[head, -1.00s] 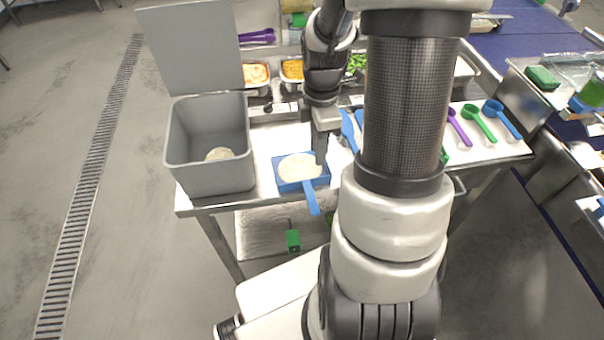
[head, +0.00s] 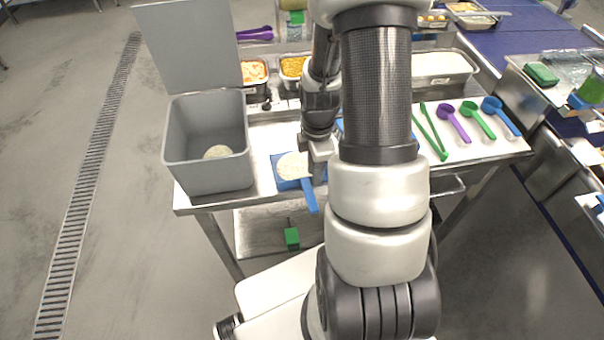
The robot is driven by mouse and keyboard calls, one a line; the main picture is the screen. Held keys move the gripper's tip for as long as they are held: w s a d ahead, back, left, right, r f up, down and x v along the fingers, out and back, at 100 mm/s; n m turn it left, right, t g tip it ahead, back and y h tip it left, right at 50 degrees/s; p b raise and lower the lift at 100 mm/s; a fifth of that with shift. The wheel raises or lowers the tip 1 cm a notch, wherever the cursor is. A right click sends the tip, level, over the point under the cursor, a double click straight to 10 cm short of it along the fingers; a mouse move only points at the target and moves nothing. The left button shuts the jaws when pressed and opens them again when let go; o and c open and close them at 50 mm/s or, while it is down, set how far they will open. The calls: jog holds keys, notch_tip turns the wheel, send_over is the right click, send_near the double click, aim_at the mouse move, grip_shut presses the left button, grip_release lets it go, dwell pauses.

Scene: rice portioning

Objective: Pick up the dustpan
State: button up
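The blue dustpan (head: 309,195) lies on the metal table, a mound of white rice (head: 292,165) in its pan and its handle pointing toward me over the table's front edge. My gripper (head: 319,172) points down at the right side of the pan, low and close to it, and hides part of that side. I cannot tell whether it touches the dustpan or whether its fingers are apart.
Green tongs (head: 433,131) and purple, green and blue scoops (head: 500,115) lie at the right. Food trays (head: 441,66) line the back.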

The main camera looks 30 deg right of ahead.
grip_shut()
